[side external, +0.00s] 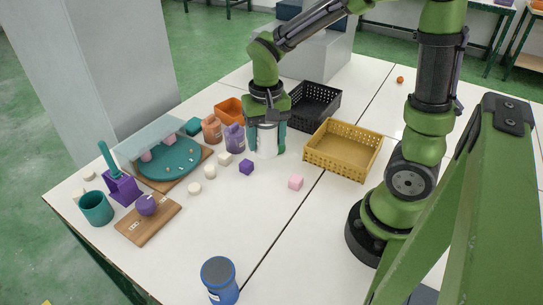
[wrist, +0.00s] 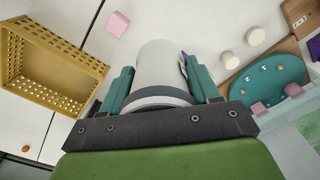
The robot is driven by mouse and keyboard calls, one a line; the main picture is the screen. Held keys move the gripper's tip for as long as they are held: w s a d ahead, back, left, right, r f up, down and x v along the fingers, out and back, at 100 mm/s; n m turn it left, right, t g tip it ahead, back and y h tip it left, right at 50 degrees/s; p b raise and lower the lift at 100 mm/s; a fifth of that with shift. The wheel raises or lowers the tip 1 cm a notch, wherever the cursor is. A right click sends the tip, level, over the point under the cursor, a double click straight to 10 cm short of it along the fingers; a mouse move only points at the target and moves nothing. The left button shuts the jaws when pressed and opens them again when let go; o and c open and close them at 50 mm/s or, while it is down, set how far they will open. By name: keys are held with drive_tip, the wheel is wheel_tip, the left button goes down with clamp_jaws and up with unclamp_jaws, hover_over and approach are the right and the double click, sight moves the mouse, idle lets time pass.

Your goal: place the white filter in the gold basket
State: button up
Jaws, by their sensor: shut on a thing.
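The white filter (side external: 266,143) is a white cylinder held upright between the teal fingers of my gripper (side external: 267,138). In the wrist view the filter (wrist: 160,65) sits between both fingers of my gripper (wrist: 160,75), which touch its sides. I cannot tell whether its base touches the table. The gold basket (side external: 335,165) stands to the right of the gripper, apart from it, and looks empty. It also shows at the left of the wrist view (wrist: 82,62).
A black basket (side external: 318,103) stands behind, and an orange bin (side external: 229,108) behind left. Purple (side external: 235,138) and orange-brown (side external: 212,129) bottles are close on the left. Table between filter and gold basket is clear.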

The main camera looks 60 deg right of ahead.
drive_tip(key=s+d+m, duration=0.4)
drive_tip(key=d+m, duration=0.1)
drive_tip(key=d, duration=0.7)
drive_tip(key=m, duration=0.7)
approach(343, 154)
wheel_tip(343, 154, down, 5)
drive_tip(key=shift+f, duration=0.1)
drive_tip(key=o, duration=1.1)
drive_tip(key=shift+o, duration=0.2)
